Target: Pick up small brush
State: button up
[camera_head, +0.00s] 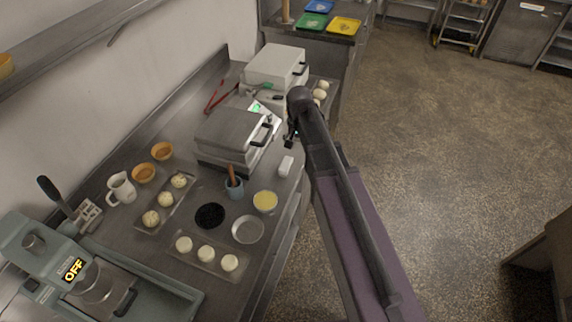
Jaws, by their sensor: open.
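A brown handle (231,173), likely that of the small brush, sticks up out of a blue-grey cup (235,190) on the steel counter. Its lower end is hidden inside the cup. My gripper (289,142) is above the counter's right edge, to the upper right of the cup and apart from it. It is small and dark in this view, open, and I see nothing in it.
A small white block (286,166) lies between cup and counter edge. A closed press (232,137) stands behind the cup. A yellow-filled bowl (265,201), an empty metal bowl (248,230) and dough trays (205,254) are in front. Open floor (460,140) lies right.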

jog(key=shift+m, duration=0.5)
jog(key=w+a, duration=0.3)
jog(key=shift+w+a+r, duration=0.1)
jog(key=shift+a+r, duration=0.2)
jog(key=shift+r, duration=0.05)
jog(key=shift+f, duration=0.1)
jog(key=b, duration=0.8)
send_over(286, 163)
jog(key=f, duration=0.8)
jog(key=shift+s+f, duration=0.2)
jog(key=shift+f, duration=0.05)
jog(key=shift+w+f+b, duration=0.15)
jog(key=shift+f+b, duration=2.45)
jog(key=shift+b, duration=0.15)
